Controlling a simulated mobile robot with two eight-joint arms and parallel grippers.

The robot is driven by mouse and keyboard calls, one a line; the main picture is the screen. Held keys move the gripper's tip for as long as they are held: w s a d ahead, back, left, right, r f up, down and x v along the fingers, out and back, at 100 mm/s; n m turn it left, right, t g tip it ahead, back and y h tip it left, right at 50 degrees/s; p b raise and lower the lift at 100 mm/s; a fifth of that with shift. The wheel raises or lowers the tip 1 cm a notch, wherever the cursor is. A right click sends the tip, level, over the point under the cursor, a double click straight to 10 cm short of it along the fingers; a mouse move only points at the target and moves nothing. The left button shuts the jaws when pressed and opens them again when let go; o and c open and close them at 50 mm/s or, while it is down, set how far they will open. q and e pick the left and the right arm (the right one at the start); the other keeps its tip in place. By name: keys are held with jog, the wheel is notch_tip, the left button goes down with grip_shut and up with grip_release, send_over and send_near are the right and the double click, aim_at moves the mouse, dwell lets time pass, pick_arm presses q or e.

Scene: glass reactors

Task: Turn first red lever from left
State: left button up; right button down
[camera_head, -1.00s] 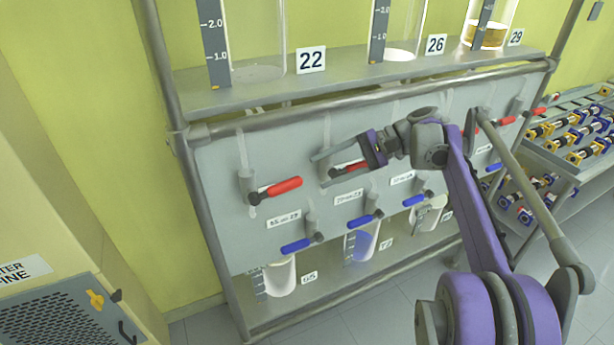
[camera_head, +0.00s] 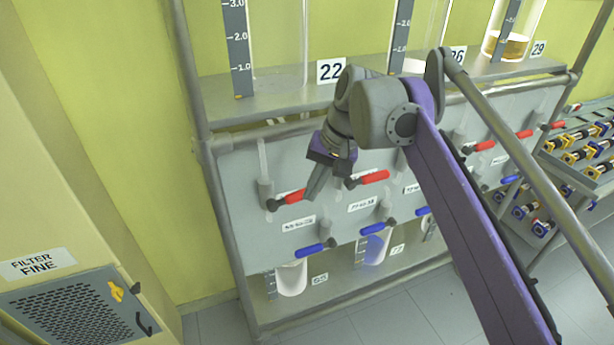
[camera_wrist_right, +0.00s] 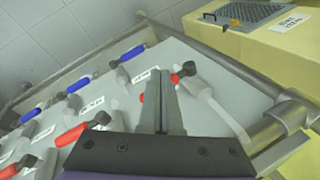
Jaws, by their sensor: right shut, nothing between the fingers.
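The first red lever from the left (camera_head: 290,197) lies roughly level on the grey panel, its black pivot at its left end. My right gripper (camera_head: 316,184) is shut and empty, its fingers at the right end of this lever's handle. In the right wrist view, the shut fingers (camera_wrist_right: 168,98) partly cover the red lever (camera_wrist_right: 175,78), whose dark pivot shows just right of them. I cannot tell whether they touch. A second red lever (camera_head: 368,178) is just to the right of the gripper in the head view. My left gripper is out of view.
Blue levers (camera_head: 315,249) sit lower on the panel (camera_head: 235,170), above clear vessels. A shelf with glass reactors runs above. A metal frame post (camera_head: 222,215) stands left of the first lever. A rack of colourful parts (camera_head: 575,160) is at the far right.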

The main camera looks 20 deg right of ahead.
notch_tip(320, 180, up, 9)
jog(key=s+a+n+t+h+p, duration=0.2)
jog(key=n+t+h, duration=0.15)
jog(key=n, duration=0.25)
jog(key=b, duration=0.1)
send_near(303, 192)
jog(key=shift+h, duration=0.45)
jog(key=x, duration=0.6)
jog(key=shift+w+a+f, duration=0.2)
jog(key=shift+a+f, duration=0.1)
jog(key=shift+f, duration=0.05)
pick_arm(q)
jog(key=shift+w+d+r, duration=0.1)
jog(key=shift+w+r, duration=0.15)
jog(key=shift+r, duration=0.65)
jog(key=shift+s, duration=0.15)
pick_arm(e)
notch_tip(303, 192, down, 2)
jog(key=shift+d, duration=0.2)
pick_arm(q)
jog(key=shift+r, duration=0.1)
pick_arm(e)
jog(key=shift+s+r, duration=0.1)
